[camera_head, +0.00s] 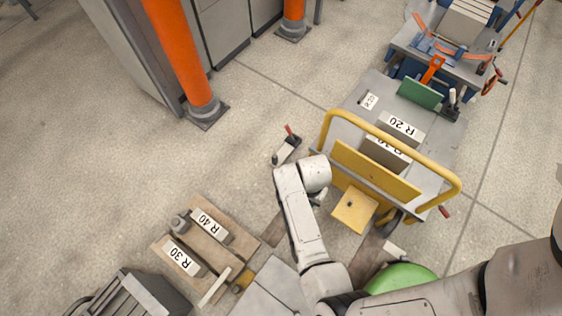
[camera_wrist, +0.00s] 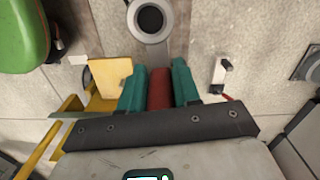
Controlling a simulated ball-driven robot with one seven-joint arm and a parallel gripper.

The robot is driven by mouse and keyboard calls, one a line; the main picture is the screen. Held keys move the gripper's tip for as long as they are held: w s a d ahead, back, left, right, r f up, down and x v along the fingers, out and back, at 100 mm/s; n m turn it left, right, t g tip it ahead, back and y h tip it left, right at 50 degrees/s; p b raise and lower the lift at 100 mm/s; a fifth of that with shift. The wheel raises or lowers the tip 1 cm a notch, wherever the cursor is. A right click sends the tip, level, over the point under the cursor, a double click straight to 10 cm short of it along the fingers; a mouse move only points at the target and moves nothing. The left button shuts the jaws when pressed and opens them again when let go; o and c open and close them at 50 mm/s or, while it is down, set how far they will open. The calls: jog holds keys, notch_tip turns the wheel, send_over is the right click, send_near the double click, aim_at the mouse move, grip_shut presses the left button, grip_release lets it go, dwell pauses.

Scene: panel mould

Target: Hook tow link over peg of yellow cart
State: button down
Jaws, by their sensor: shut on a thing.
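My gripper (camera_wrist: 160,78) shows in the wrist view with its two teal fingers closed on the red grip (camera_wrist: 160,96) of the tow link. The link's grey bar runs ahead from the grip to a round grey ring (camera_wrist: 133,24) with a dark centre. The yellow cart (camera_head: 375,172) stands right of my arm's end in the head view. Its low yellow plate (camera_head: 362,212) carries a small dark peg (camera_head: 349,204). In the wrist view the plate (camera_wrist: 108,75) lies left of the fingers, apart from the ring.
A clamp with a red lever (camera_head: 288,148) lies on the floor beyond my arm. A green rounded object (camera_head: 402,277) is near the cart's front. A wooden board (camera_head: 235,228) with R 30 and R 40 blocks is at left. An orange post (camera_head: 184,55) stands behind.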

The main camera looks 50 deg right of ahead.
jog(key=s+d+f+m, duration=0.4)
jog(key=s+d+m, duration=0.4)
jog(key=m, duration=0.2)
jog(key=s+d+f+m, duration=0.4)
jog(key=s+d+m, duration=0.4)
jog(key=m, duration=0.3)
jog(key=shift+d+f+m+b, duration=0.3)
jog(key=shift+d+b, duration=0.15)
jog(key=shift+d, duration=0.3)
jog(key=shift+r, duration=0.15)
jog(key=shift+f+b, duration=2.3)
jog(key=shift+f, duration=0.7)
jog(key=shift+f+b, duration=2.1)
jog(key=shift+f, duration=0.7)
jog(key=c, duration=0.7)
grip_release()
